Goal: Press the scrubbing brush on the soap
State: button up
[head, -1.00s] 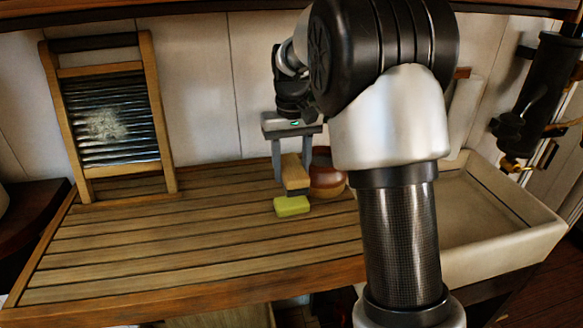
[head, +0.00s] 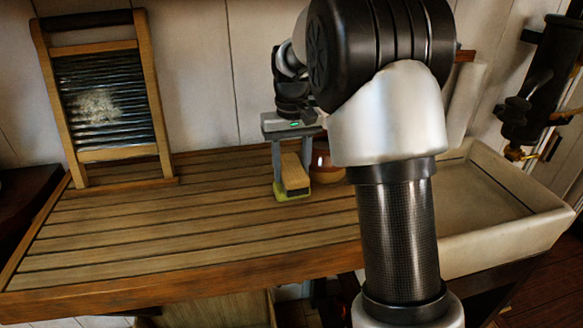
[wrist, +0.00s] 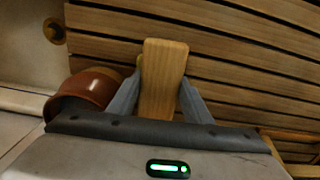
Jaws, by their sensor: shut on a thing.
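The scrubbing brush (head: 295,172) has a light wooden back and dark bristles underneath. My gripper (head: 292,170) is shut on it, with a finger on each side; the wrist view shows the wooden back (wrist: 163,75) between the fingers (wrist: 158,98). The yellow-green soap (head: 281,196) lies on the slatted draining board, directly under the brush. The brush hides most of the soap, and only its edges show. The brush appears to touch the soap, though the contact itself is hidden.
A brown bowl (head: 325,167) stands just right of the brush and also shows in the wrist view (wrist: 88,92). A washboard (head: 105,100) leans at the back left. A pale sink (head: 490,210) lies to the right. The board's (head: 150,235) left and front are clear.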

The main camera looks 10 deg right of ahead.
aim_at(292, 166)
jog(key=shift+f, duration=0.6)
dwell(1.8)
notch_tip(292, 166, up, 7)
jog(key=p, duration=0.6)
jog(key=shift+r, duration=0.1)
dwell(0.6)
jog(key=s+f, duration=0.3)
jog(key=s, duration=0.5)
jog(key=shift+s+f+m+p, duration=0.25)
jog(key=shift+s+m+p, duration=0.05)
jog(key=shift+p, duration=0.05)
